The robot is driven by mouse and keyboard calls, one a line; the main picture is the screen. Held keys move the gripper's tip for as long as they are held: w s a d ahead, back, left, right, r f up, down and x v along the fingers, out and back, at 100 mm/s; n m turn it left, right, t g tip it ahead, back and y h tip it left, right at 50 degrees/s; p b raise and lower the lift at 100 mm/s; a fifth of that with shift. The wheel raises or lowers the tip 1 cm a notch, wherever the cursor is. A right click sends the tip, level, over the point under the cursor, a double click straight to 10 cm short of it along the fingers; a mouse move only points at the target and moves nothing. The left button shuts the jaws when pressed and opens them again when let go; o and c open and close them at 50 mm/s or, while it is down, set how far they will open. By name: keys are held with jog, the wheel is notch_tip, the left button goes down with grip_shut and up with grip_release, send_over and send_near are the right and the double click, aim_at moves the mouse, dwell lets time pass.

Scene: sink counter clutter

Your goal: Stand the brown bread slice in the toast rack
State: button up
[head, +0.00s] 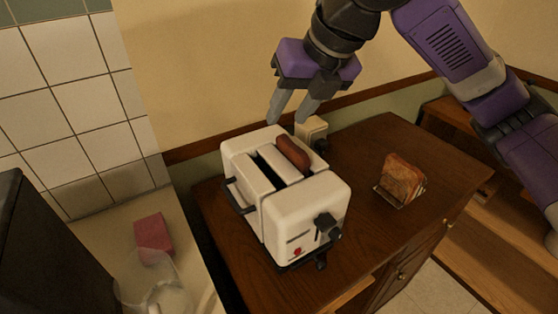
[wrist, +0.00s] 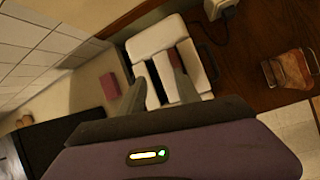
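A brown bread slice (head: 293,152) stands in the right-hand slot of the white toaster (head: 304,214), with its rounded top edge showing above the slot; its lower part is hidden. The toaster's other slot looks empty. The toast rack (head: 402,200), a small wire holder, stands on the wooden cabinet top to the right, with an orange-brown toast slice (head: 402,178) upright in it. My gripper (head: 288,116) is above the toaster's far end, fingers pointing down and apart, with nothing between them. In the wrist view the fingers (wrist: 157,72) are over the toaster (wrist: 152,42).
A cream box with a dark plug (head: 312,130) is behind the toaster by the wall. A pink sponge (head: 153,238) and a clear glass (head: 155,292) are on the left counter. The cabinet top (head: 350,150) between toaster and rack is clear.

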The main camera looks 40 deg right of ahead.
aim_at(294, 144)
jog(key=shift+s+d+f+n+g+h, duration=0.25)
jog(key=shift+s+d+n, duration=0.15)
jog(key=shift+s+n, duration=0.15)
jog(key=shift+s+d+f+n+g+h, duration=0.15)
jog(key=shift+s+d+f+n+g, duration=0.1)
jog(key=shift+s+d+n, duration=0.3)
jog(key=shift+s+f, duration=0.1)
jog(key=shift+w+x, duration=0.1)
jog(key=shift+x, duration=1.85)
jog(key=shift+w+x, duration=0.15)
jog(key=shift+x, duration=1.75)
grip_shut()
